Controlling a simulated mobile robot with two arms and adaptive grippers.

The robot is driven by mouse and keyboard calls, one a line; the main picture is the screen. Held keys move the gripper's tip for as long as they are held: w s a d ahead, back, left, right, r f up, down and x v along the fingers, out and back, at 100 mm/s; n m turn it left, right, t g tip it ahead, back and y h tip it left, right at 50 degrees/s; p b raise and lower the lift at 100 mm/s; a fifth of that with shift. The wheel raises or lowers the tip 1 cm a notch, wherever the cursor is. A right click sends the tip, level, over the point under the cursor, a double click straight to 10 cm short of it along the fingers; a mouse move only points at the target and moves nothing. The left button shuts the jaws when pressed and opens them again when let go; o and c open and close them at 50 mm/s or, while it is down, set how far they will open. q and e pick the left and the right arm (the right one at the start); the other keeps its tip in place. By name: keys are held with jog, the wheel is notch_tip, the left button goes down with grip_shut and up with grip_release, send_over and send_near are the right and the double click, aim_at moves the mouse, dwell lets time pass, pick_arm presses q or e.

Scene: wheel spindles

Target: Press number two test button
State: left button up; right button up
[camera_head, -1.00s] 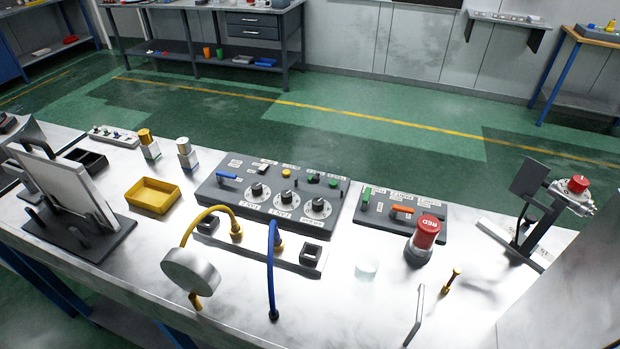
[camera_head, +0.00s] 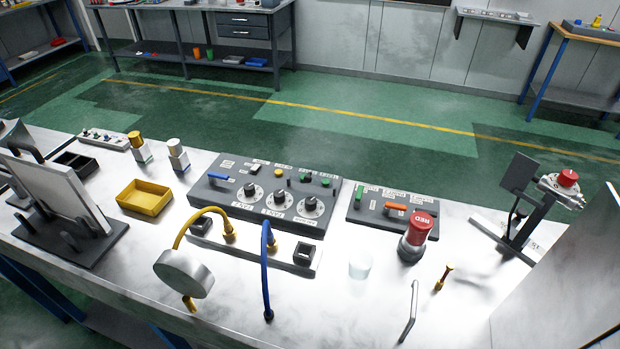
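A dark grey control panel (camera_head: 233,204) lies on the steel workbench (camera_head: 330,310), left of centre. It carries three round dials: left (camera_head: 249,193), middle (camera_head: 273,202) and right (camera_head: 310,206). Above them is a row of small controls: a white button (camera_head: 255,169), a yellow button (camera_head: 279,173) and green buttons (camera_head: 306,179) (camera_head: 325,182). A blue lever (camera_head: 217,176) sits at the panel's left. The labels are too small to read, so I cannot tell which button is the number two test button. Neither of my grippers is in view.
A second panel (camera_head: 360,217) with an orange lever (camera_head: 397,206) and a large red knob (camera_head: 417,229) stand to the right. A yellow hose, a blue hose (camera_head: 266,285) and a round gauge (camera_head: 184,273) lie in front. A yellow tray (camera_head: 130,204) and a tilted screen (camera_head: 52,190) are left.

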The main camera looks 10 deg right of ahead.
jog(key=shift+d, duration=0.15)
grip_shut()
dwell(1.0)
